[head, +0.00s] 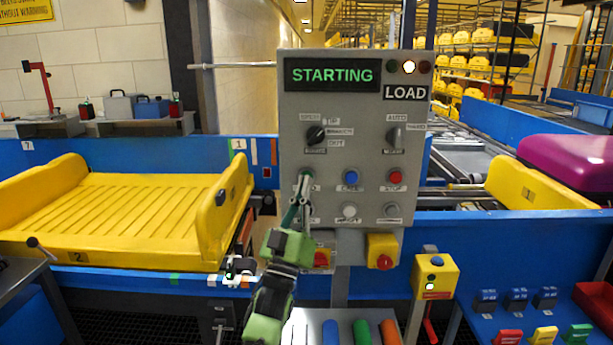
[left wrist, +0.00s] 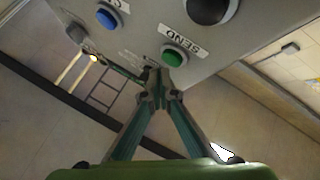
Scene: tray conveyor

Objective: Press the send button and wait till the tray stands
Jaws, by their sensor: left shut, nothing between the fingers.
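The green send button (left wrist: 174,56) sits on the grey control panel (head: 345,110), with its SEND label beside it in the left wrist view. In the head view my fingers cover most of it. My left gripper (head: 304,186) is shut and empty, its tips up at the panel by the button. In the left wrist view the tips (left wrist: 158,88) show just beside the button; I cannot tell if they touch it. The panel display (head: 332,75) reads STARTING. The yellow tray (head: 130,210), marked 2, lies empty on the conveyor at left. My right gripper is not in view.
Near the send button are a blue button (head: 350,178), a red stop button (head: 393,177) and a white button (head: 349,211). A yellow box with a red button (head: 383,251) hangs below the panel. Another yellow tray (head: 535,185) with a purple case (head: 580,165) is at right.

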